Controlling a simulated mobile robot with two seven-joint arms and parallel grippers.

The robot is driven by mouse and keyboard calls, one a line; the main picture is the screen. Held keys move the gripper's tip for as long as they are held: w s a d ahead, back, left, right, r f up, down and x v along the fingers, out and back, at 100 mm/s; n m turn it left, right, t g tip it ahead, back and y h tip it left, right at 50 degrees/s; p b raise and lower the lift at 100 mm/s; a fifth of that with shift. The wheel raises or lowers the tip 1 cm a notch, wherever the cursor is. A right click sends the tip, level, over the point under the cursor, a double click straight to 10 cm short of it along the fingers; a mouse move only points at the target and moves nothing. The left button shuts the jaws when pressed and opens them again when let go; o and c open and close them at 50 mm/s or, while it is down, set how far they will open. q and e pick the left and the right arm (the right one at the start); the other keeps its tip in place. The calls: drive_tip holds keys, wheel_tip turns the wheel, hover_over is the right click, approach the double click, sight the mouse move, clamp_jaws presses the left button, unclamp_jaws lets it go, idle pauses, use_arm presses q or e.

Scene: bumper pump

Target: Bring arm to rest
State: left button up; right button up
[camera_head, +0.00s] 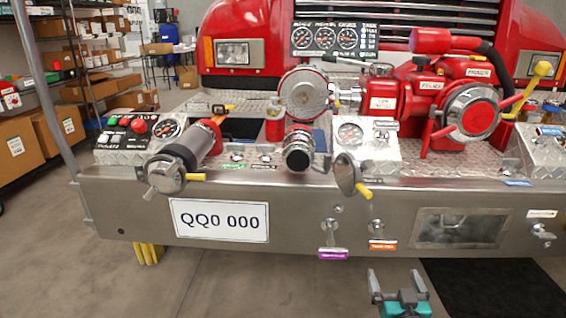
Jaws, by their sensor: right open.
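My right gripper (396,290) shows at the bottom edge, right of the middle. It has grey fingers and a teal body. Its two fingers stand apart with nothing between them. It is in front of and below the bumper (330,205), with a gap to it. Most of the right arm is out of the picture. My left gripper and arm are not in view.
A red fire truck carries a red pump (440,95), gauges (325,38), capped outlets (167,175) and a lever with an orange label (376,228) on its bumper. Shelves with boxes (20,145) stand at left. The floor (230,285) before the bumper is clear.

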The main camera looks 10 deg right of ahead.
drive_tip(key=s+a+f+n+g+y, duration=0.2)
drive_tip(key=s+a+n+g+y, duration=0.4)
drive_tip(key=s+a, duration=1.45)
use_arm(q)
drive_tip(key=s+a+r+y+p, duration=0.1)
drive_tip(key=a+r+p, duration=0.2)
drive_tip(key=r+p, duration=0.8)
drive_tip(key=p, duration=0.5)
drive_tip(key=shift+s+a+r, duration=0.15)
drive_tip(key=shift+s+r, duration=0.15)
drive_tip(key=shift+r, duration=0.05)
use_arm(e)
drive_tip(key=d+r+m, duration=0.1)
drive_tip(key=d+r, duration=0.3)
drive_tip(key=r, duration=0.7)
drive_tip(key=shift+s+d+r+g, duration=0.25)
drive_tip(key=shift+s+d+g, duration=0.05)
drive_tip(key=shift+s, duration=0.15)
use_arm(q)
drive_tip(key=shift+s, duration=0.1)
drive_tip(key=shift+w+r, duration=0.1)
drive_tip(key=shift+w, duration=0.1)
